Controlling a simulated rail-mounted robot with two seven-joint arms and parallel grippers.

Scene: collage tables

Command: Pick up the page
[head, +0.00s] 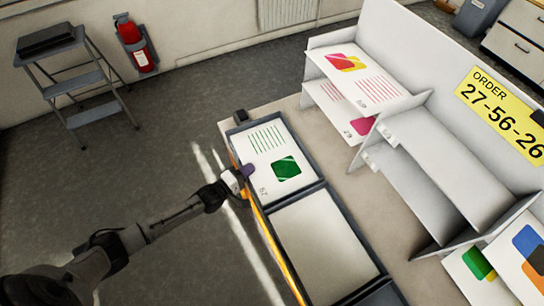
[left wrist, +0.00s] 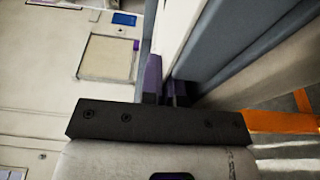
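The page (head: 268,158) is white with green lines and a green square. My left gripper (head: 247,171) is at the page's left edge, with a purple fingertip over that edge. In the left wrist view the purple fingers (left wrist: 165,88) are close together, with the white page edge (left wrist: 175,35) running down between them beside the grey tray wall (left wrist: 215,50). They look shut on the page; the exact contact is partly hidden. My right gripper is not in view.
The tray's lower compartment holds a blank pale surface (head: 323,245). A white shelf unit (head: 440,175) with other printed pages (head: 360,75) stands to the right. A yellow order sign (head: 502,112) is on its back panel. A step stool (head: 75,75) and fire extinguisher (head: 136,45) stand upper left.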

